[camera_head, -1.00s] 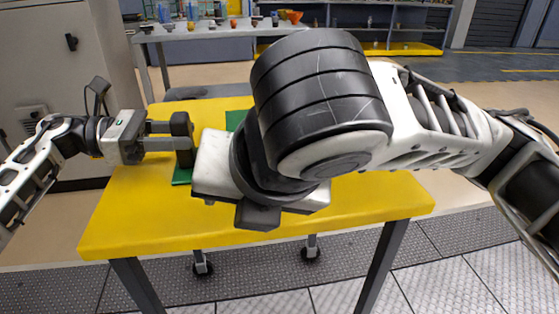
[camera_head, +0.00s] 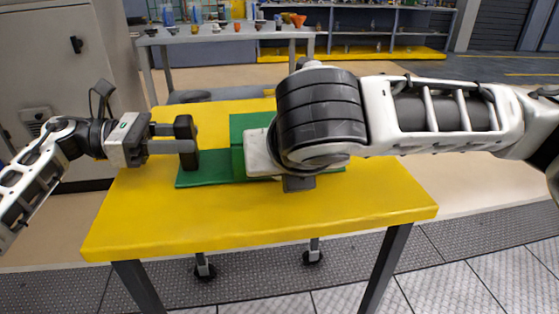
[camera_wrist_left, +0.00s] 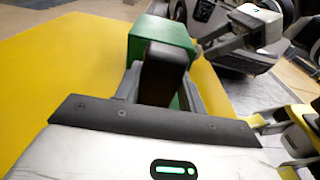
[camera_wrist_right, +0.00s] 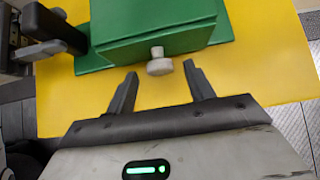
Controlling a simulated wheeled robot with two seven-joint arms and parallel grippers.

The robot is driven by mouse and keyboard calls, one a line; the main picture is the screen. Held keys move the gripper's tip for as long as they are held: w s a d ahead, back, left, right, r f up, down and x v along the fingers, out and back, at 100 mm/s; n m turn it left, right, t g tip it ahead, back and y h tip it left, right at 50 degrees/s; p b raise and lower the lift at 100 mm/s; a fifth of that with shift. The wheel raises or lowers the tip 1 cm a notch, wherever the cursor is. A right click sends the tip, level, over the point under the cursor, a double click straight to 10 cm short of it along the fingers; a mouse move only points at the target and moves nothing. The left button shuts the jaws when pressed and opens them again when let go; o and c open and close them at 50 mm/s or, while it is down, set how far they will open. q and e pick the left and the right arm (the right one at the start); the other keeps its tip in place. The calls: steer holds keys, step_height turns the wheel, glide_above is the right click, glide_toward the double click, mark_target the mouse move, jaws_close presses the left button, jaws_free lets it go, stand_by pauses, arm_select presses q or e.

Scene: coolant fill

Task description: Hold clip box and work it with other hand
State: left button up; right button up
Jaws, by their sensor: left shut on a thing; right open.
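The green clip box (camera_head: 248,130) sits on a flat green base plate (camera_head: 210,171) on the yellow table. In the right wrist view the box (camera_wrist_right: 150,20) has a pale round knob (camera_wrist_right: 158,66) on its near side. My left gripper (camera_head: 187,145) is shut at the left edge of the box's base; it also shows in the left wrist view (camera_wrist_left: 163,75), where its dark fingers hide the grip spot. My right gripper (camera_wrist_right: 160,73) is open and empty, its fingertips short of the knob on either side. In the head view my right wrist hides its fingers and part of the box.
The yellow table (camera_head: 330,205) is bare in front of the box. A grey bench (camera_head: 225,33) with small coloured items stands behind, beside shelves (camera_head: 370,35). A grey cabinet (camera_head: 40,90) stands at the left.

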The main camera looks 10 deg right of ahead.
steer(key=shift+x, duration=1.15)
jaws_close()
steer(key=s, duration=0.8)
jaws_free()
